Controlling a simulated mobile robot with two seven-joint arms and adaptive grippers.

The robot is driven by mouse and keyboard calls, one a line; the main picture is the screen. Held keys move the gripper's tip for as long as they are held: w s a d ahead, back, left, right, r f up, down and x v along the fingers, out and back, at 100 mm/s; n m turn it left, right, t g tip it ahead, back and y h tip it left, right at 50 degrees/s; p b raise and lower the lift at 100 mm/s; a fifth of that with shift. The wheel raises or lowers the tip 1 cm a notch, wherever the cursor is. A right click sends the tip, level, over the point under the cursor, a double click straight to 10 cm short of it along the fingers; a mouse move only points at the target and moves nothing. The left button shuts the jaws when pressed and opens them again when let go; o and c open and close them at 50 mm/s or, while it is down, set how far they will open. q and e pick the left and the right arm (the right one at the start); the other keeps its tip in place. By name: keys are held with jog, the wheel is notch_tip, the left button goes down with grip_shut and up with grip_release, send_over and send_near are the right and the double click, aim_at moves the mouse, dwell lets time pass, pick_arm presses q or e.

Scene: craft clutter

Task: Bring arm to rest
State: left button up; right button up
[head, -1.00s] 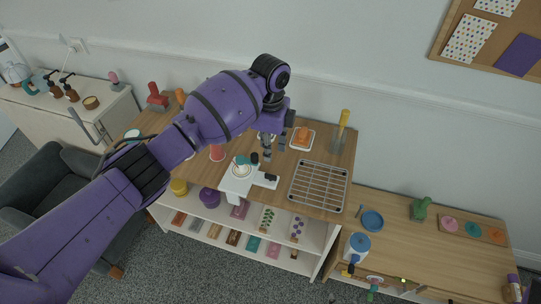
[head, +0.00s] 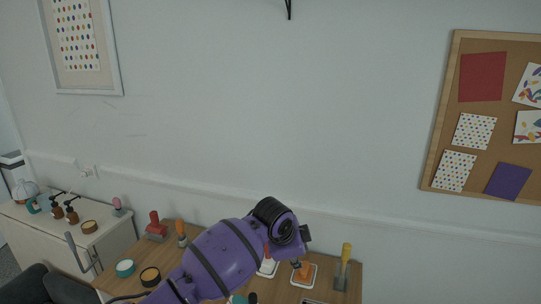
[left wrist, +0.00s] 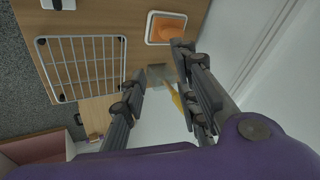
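My left arm is purple and reaches in from the bottom of the head view. Its gripper (head: 297,263) is mostly hidden behind the wrist, above the back of the wooden craft table (head: 210,236). In the left wrist view the two dark fingers of this gripper (left wrist: 158,64) are spread apart, with nothing held between them. A yellow-handled tool (head: 345,262) stands upright in a grey base, right of the gripper in the head view. Its yellow handle (left wrist: 174,96) shows beyond the fingers in the left wrist view. My right gripper is in neither view.
An orange item (head: 305,271) sits on a white tray close to the gripper. A wire rack (left wrist: 84,66) lies on the table in the left wrist view. A red stamp-like tool (head: 155,226) stands at the table's left. The wall (head: 270,120) is close behind; a corkboard (head: 437,165) hangs right.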

pick_arm(q)
jog(key=s+a+f+n+t+h, duration=0.1)
jog(key=s+a+f+n+t, duration=0.6)
jog(key=s+a+f+n, duration=0.85)
jog(key=s+a+f+g+y, duration=0.1)
jog(key=s+a+f, duration=0.2)
jog(key=s, duration=0.7)
jog(key=s+a+f+n+g+y, duration=0.1)
jog(key=s+a+f, duration=0.3)
jog(key=s, duration=0.5)
jog(key=s+a+f+g+y, duration=0.1)
jog(key=s+a+f, duration=0.2)
jog(key=s, duration=0.7)
jog(key=shift+s+a+f+y+p, duration=0.3)
jog(key=shift+s+a+f+y, duration=0.1)
jog(key=shift+a, duration=0.2)
